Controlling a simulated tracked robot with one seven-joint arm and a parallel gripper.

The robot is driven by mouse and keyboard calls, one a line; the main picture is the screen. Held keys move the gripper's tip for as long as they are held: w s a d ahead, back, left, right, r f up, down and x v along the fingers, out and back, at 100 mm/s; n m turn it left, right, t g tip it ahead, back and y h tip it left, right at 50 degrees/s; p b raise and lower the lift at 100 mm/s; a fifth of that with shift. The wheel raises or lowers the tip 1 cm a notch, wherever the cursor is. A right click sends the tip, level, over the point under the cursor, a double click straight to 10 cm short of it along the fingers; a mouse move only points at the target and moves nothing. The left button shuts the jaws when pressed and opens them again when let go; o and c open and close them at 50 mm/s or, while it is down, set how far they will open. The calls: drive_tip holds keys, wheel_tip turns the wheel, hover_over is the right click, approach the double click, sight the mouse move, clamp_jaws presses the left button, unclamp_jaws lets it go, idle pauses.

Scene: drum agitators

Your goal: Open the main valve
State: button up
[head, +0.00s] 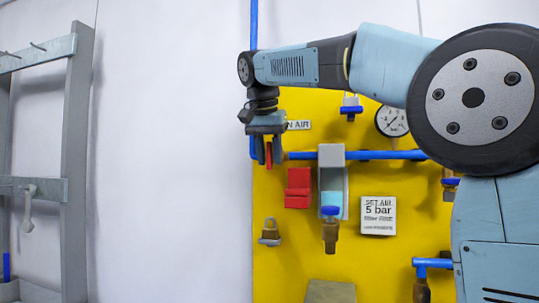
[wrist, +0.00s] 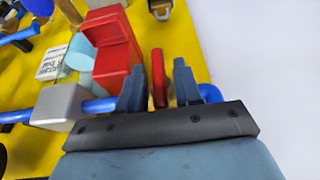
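The main valve shows as a narrow red handle (head: 268,155) on the blue pipe at the left edge of the yellow panel, below a label partly hidden by my gripper, reading "N AIR". In the wrist view the red handle (wrist: 158,78) stands upright between my fingers. My gripper (head: 269,160) is at the handle, pointing down in the head view. In the wrist view my gripper (wrist: 158,68) is open, one finger on each side of the handle, with a small gap on both sides. The valve body is mostly hidden behind the fingers.
A red block (head: 298,188) sits just right of the valve, close to my fingers. Beyond it are a grey filter unit (head: 331,155), a "SET AIR 5 bar" sign (head: 378,215) and a gauge (head: 392,120). A padlock (head: 270,235) hangs below. The white wall at left is clear.

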clamp_jaws()
drive_tip(key=shift+h, duration=0.3)
drive_tip(key=shift+a+n+g+h, duration=0.15)
drive_tip(key=shift+n+g+h, duration=0.15)
drive_tip(key=shift+g+h, duration=0.35)
drive_tip(key=shift+a+n+g+h, duration=0.1)
drive_tip(key=shift+n+g+h, duration=0.2)
drive_tip(key=shift+h, duration=1.65)
drive_tip(key=shift+w+a+f+n+g+h, duration=0.15)
drive_tip(key=shift+n+g+h, duration=0.2)
drive_tip(key=shift+h, duration=0.9)
drive_tip(key=shift+s+f+n+g+h, duration=0.1)
drive_tip(key=shift+n+g+h, duration=0.25)
drive_tip(key=shift+h, duration=0.9)
drive_tip(key=h, duration=0.1)
drive_tip(key=n+h, duration=0.1)
drive_tip(key=h, duration=0.3)
drive_tip(key=shift+f+n, duration=0.25)
drive_tip(key=shift+n, duration=0.15)
drive_tip(key=shift+h, duration=0.4)
